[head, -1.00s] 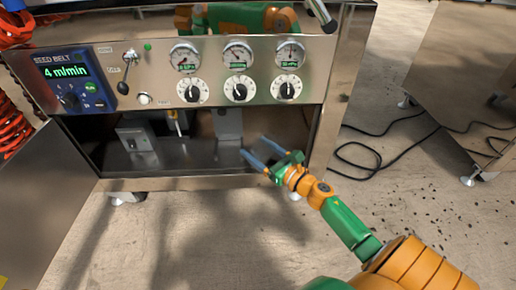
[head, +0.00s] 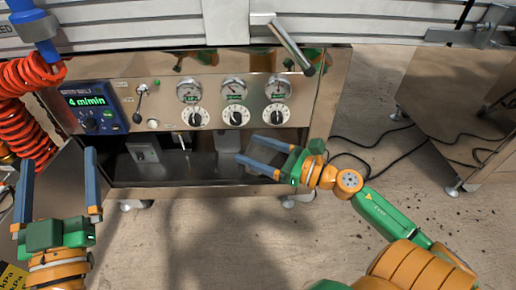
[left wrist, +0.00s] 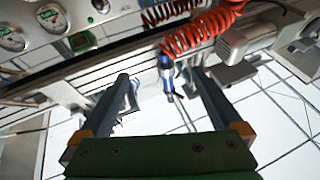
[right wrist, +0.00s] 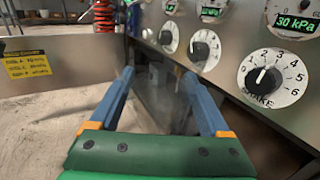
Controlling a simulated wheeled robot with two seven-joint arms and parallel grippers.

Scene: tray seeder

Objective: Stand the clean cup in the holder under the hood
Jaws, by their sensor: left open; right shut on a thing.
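My right gripper (head: 248,148) is in front of the open bay under the control panel. Its blue fingers are shut on a clear, see-through cup (head: 263,155), which shows only faintly. In the right wrist view the gripper (right wrist: 158,73) has the faint cup (right wrist: 170,118) between its fingers. My left gripper (head: 59,158) is open and empty at the left of the head view, fingers pointing up the picture. Inside the dark bay a grey upright bracket (head: 226,130) and a grey box (head: 143,153) show. I cannot tell which part is the holder.
The steel control panel (head: 318,88) with gauges and knobs overhangs the bay. A lever (head: 290,45) sticks out above it. A red coiled hose (head: 25,110) hangs near my left gripper. Black cables (head: 375,140) lie on the floor at the right.

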